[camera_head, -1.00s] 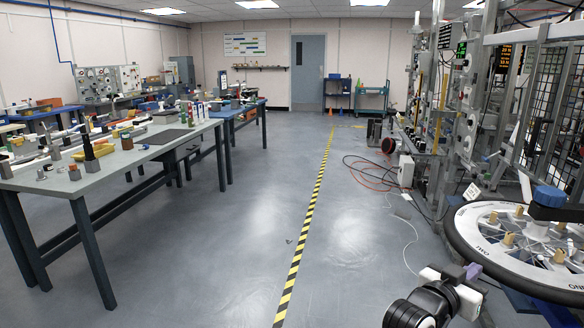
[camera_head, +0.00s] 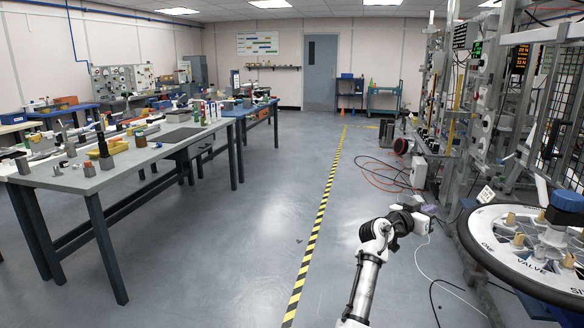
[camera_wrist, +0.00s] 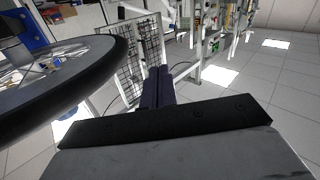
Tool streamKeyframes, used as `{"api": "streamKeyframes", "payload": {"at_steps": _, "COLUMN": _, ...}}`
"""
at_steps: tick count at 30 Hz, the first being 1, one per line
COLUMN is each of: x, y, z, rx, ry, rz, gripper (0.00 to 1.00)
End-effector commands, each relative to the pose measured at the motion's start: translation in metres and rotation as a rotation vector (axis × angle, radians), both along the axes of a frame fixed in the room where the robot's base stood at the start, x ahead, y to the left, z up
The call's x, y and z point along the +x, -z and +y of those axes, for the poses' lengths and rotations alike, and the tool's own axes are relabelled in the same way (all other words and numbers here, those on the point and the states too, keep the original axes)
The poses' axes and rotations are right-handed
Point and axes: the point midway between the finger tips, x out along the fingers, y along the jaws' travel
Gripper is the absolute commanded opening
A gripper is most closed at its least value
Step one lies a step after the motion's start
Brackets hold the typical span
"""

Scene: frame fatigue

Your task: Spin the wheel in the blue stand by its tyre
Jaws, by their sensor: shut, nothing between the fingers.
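The wheel lies flat at the right edge of the head view, with a black tyre (camera_head: 475,252), a pale lettered disc (camera_head: 503,240) and several tan pegs. A dark blue cap (camera_head: 567,201) sits above its hub. Part of the blue stand (camera_head: 543,312) shows under the wheel; the rest is hidden or cut off. My gripper (camera_head: 430,208) is shut and empty, left of the tyre and apart from it in the picture. In the wrist view my gripper's dark fingers (camera_wrist: 157,88) are together, and the tyre (camera_wrist: 100,82) curves past on their left.
A metal frame rack with mesh panels (camera_head: 562,125) stands behind the wheel. Cables (camera_head: 383,172) lie on the floor near it. A long workbench (camera_head: 130,172) with tools is on the left.

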Motion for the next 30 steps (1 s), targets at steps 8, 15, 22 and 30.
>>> {"api": "streamKeyframes", "payload": {"at_steps": 8, "x": 0.006, "y": 0.001, "z": -0.001, "rx": 0.0, "ry": 0.0, "rz": 0.0, "gripper": 0.0}}
{"api": "streamKeyframes", "payload": {"at_steps": 15, "x": -0.011, "y": 0.002, "z": 0.029, "rx": 0.0, "ry": -0.002, "rz": 0.0, "gripper": 0.0}}
{"api": "streamKeyframes", "payload": {"at_steps": 22, "x": -0.02, "y": 0.001, "z": 0.041, "rx": 0.001, "ry": 0.0, "rz": 0.002, "gripper": 0.0}}
{"api": "streamKeyframes", "payload": {"at_steps": 30, "x": -0.02, "y": 0.001, "z": 0.041, "rx": 0.001, "ry": 0.0, "rz": 0.002, "gripper": 0.0}}
